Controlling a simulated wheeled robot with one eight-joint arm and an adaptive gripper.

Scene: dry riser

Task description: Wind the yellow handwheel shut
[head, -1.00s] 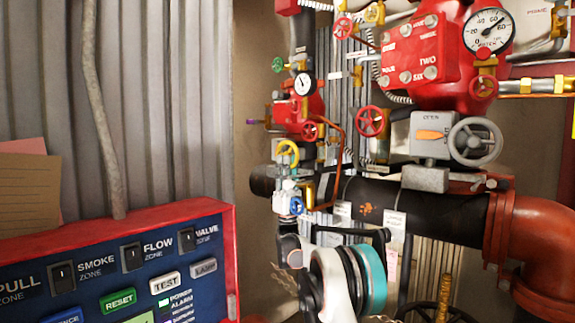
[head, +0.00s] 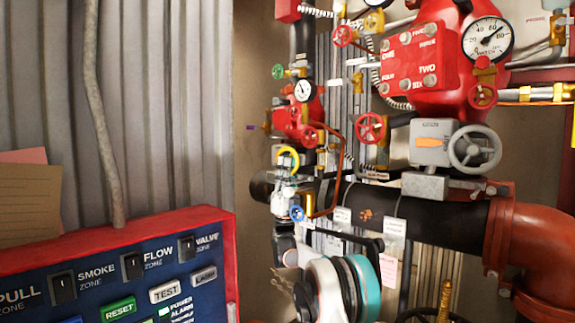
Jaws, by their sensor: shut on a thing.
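Part of the wheel's lower left rim is covered. How far the wheel has turned cannot be told.
A copper-coloured pipe (head: 338,160) passes close on the right. A black main pipe (head: 375,202) runs behind. A red-framed control panel (head: 120,265) fills the lower left.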

